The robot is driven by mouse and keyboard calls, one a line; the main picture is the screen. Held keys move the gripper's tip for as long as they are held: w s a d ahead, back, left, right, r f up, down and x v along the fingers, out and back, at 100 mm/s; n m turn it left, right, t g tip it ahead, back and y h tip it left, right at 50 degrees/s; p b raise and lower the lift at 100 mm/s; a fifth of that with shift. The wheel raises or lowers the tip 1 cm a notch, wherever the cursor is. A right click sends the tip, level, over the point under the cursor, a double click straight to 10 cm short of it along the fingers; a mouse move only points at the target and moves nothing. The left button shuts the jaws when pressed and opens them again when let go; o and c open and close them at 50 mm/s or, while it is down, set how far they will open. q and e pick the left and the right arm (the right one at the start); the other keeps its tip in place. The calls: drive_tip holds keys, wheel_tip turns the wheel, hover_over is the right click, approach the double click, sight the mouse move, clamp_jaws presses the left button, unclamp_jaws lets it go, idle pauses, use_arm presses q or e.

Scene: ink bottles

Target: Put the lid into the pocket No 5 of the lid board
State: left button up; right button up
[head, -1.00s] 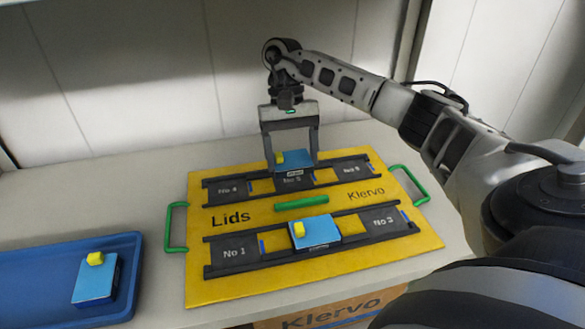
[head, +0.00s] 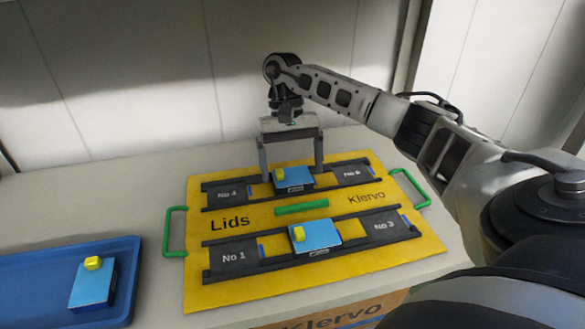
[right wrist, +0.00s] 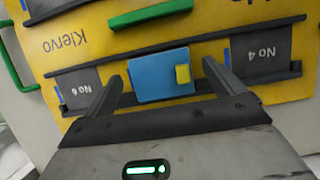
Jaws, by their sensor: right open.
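The blue lid with a yellow knob (head: 295,181) lies on the yellow lid board (head: 300,284), in the middle pocket of the back row, between No 4 and No 6. It covers the label there. In the right wrist view the lid (right wrist: 158,76) lies flat between the two dark rails; I cannot tell whether it is fully seated. My right gripper (head: 291,172) is open above it, one finger to each side, with gaps between fingers and lid in the wrist view (right wrist: 161,74). My left gripper is not in view.
Another blue lid (head: 316,236) sits in the front row between No 1 and No 3. A blue tray (head: 25,265) at the left holds a blue block with a yellow knob (head: 92,284). Green handles (head: 175,232) and a green bar (head: 302,208) stand up from the board.

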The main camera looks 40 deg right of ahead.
sight(290, 170)
drive_tip(key=p+v, duration=0.1)
drive_tip(key=v, duration=0.3)
drive_tip(key=shift+r+p, duration=0.2)
drive_tip(key=shift+p, duration=0.1)
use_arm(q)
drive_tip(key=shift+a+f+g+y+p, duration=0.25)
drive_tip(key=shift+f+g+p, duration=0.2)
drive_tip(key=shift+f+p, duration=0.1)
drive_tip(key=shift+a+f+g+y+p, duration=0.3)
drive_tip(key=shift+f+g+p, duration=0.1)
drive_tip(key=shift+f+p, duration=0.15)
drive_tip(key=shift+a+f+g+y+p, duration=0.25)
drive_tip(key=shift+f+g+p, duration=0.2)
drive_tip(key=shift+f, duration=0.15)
use_arm(e)
drive_tip(key=v, duration=0.6)
drive_tip(key=shift+w+r, duration=0.15)
drive_tip(key=shift+w, duration=0.05)
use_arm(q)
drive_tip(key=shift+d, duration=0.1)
